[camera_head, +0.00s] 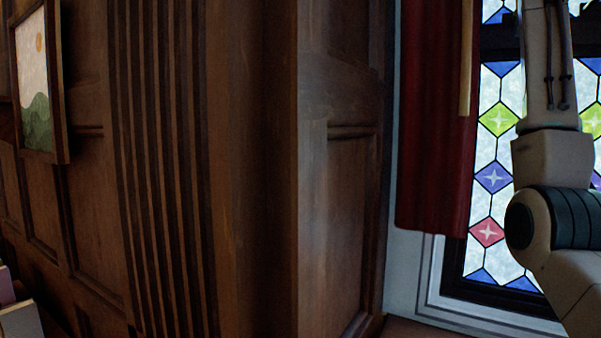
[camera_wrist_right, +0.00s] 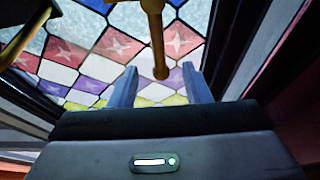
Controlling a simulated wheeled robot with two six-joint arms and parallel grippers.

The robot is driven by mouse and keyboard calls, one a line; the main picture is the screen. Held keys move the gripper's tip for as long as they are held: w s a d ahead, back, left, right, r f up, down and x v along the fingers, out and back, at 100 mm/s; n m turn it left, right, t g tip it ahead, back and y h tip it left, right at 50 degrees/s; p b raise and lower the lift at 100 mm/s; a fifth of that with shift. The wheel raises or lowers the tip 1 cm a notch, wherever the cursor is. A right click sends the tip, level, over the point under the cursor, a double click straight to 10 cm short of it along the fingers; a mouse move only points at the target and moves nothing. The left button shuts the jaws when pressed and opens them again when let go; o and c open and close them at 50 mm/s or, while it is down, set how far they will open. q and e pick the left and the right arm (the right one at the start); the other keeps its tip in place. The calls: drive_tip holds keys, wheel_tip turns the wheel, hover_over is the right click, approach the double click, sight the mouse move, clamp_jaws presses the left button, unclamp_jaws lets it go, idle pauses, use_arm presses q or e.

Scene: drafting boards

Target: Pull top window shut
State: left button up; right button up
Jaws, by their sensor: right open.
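In the right wrist view, a stained-glass window pane (camera_wrist_right: 75,70) with red, purple, white and yellow pieces fills the upper middle. A brass-coloured handle (camera_wrist_right: 155,35) hangs down in front of it. My right gripper (camera_wrist_right: 159,68) is open, its two fingers apart with the handle's rounded lower end seen between them. I cannot tell whether either finger touches it. In the head view, the stained-glass window (camera_head: 493,150) stands at the right, partly hidden by my right arm. The right gripper is beyond the top edge there. My left gripper is not in view.
A red curtain (camera_head: 435,130) hangs left of the window, with a pale yellow vertical strip (camera_head: 465,60) beside it. Dark wood panelling (camera_head: 250,170) fills the middle. A framed picture (camera_head: 38,85) hangs at left. Another yellowish bar (camera_wrist_right: 25,38) crosses the wrist view's upper left.

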drive_tip(key=s+a+b, duration=0.5)
drive_tip(key=s+a, duration=0.1)
drive_tip(key=s, duration=0.4)
drive_tip(key=shift+s+a+b, duration=0.2)
drive_tip(key=shift+b, duration=0.15)
drive_tip(key=shift+w, duration=0.1)
